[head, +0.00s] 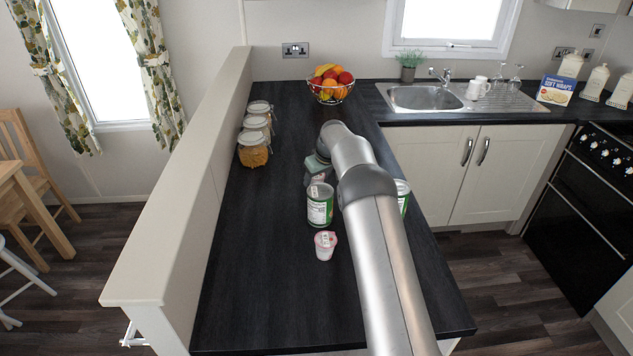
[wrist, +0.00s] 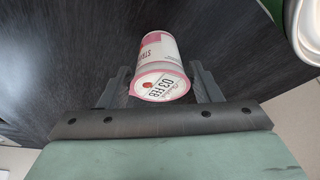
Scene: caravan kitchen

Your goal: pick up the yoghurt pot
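A pink and white yoghurt pot (wrist: 160,67) stands between the two fingers of my gripper (wrist: 162,83) in the wrist view, its lid dated 03 FEB facing the camera. The fingers are apart, one on each side of the pot, with narrow gaps showing near the tips. In the head view my gripper (head: 317,172) is low over the worktop, behind a green and white can, and partly hidden; a bit of pink shows there. A second pink yoghurt pot (head: 325,246) stands upright in front of that can, apart from my gripper.
The green and white can (head: 320,206) stands between the gripper and the front pot. Another can (head: 402,196) is partly behind my arm. Storage jars (head: 253,149) line the left wall, and a fruit bowl (head: 330,88) stands at the back. The worktop (head: 265,270) is clear at front left.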

